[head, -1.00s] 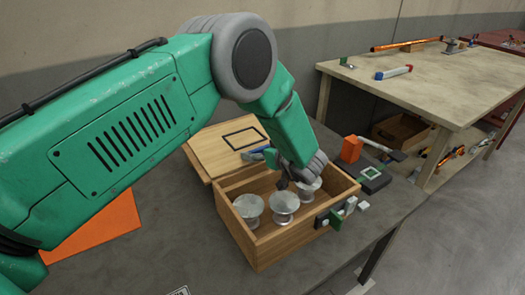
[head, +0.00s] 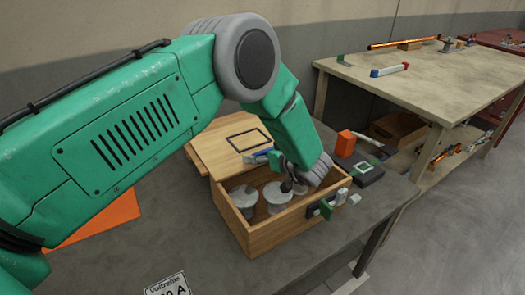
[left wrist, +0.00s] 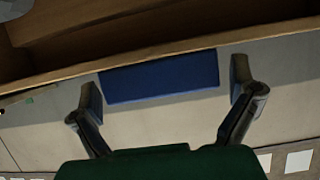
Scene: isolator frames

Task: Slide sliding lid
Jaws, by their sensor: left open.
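The wooden box (head: 285,226) stands on the grey table with its top partly open. Its light wooden sliding lid (head: 215,150), marked with a black rectangle outline, lies toward the back left. Metal spools (head: 243,197) sit inside the box. My left gripper (head: 287,187) is over the right part of the opening in the head view, its fingers mostly hidden by the wrist. In the left wrist view the open fingers (left wrist: 167,82) lie on either side of a blue block (left wrist: 160,77) beside a wooden edge; contact cannot be told. My right gripper is not in view.
An orange block (head: 347,144) and a dark flat device (head: 357,168) lie behind the box to the right. An orange sheet (head: 100,220) lies at left. A wooden workbench (head: 420,85) stands at back right.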

